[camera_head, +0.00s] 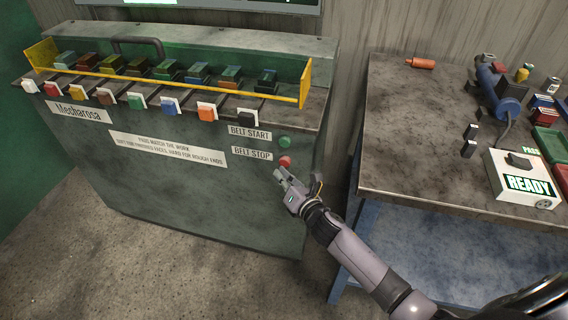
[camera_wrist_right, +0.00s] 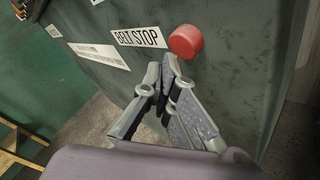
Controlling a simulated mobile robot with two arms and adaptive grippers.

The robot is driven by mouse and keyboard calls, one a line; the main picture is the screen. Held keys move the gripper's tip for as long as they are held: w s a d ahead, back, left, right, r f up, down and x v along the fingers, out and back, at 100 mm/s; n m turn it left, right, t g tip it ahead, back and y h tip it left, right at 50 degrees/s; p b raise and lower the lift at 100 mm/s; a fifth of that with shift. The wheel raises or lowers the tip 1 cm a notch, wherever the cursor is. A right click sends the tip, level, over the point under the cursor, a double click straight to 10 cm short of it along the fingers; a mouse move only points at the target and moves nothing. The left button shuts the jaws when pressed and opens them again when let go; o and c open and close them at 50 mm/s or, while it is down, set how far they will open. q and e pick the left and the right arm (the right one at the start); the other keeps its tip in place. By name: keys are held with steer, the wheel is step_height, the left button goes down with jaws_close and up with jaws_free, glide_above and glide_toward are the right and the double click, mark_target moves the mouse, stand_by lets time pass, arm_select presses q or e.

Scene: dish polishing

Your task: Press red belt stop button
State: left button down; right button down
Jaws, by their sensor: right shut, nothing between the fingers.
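The red belt stop button (camera_head: 285,161) is on the front of the green machine, right of the "BELT STOP" label (camera_head: 252,153). It shows large in the right wrist view (camera_wrist_right: 186,41), beside its label (camera_wrist_right: 139,37). My right gripper (camera_head: 281,174) is shut and empty, with its fingertips just below the button. In the wrist view the fingertips (camera_wrist_right: 170,62) are close under the button's lower left edge; I cannot tell whether they touch it. The green belt start button (camera_head: 285,142) is just above the red one. My left gripper is not in view.
The machine (camera_head: 190,190) carries a row of coloured blocks along its top behind a yellow rail (camera_head: 180,84). A workbench (camera_head: 400,140) stands at the right with a blue tool, small parts and a box reading "READY" (camera_head: 525,178). Open floor lies in front.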

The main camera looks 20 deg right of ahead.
steer(key=shift+w+d, duration=0.2)
steer(key=shift+w, duration=0.1)
steer(key=shift+w+d, duration=0.25)
steer(key=shift+w, duration=0.1)
stand_by(0.8)
steer(key=shift+s+a, duration=0.55)
steer(key=shift+s, duration=0.2)
steer(key=shift+s, duration=0.1)
steer(key=s+a, duration=0.1)
steer(key=s, duration=0.1)
steer(key=s+a, duration=0.1)
steer(key=s, duration=0.1)
steer(key=shift+a, duration=0.35)
stand_by(0.4)
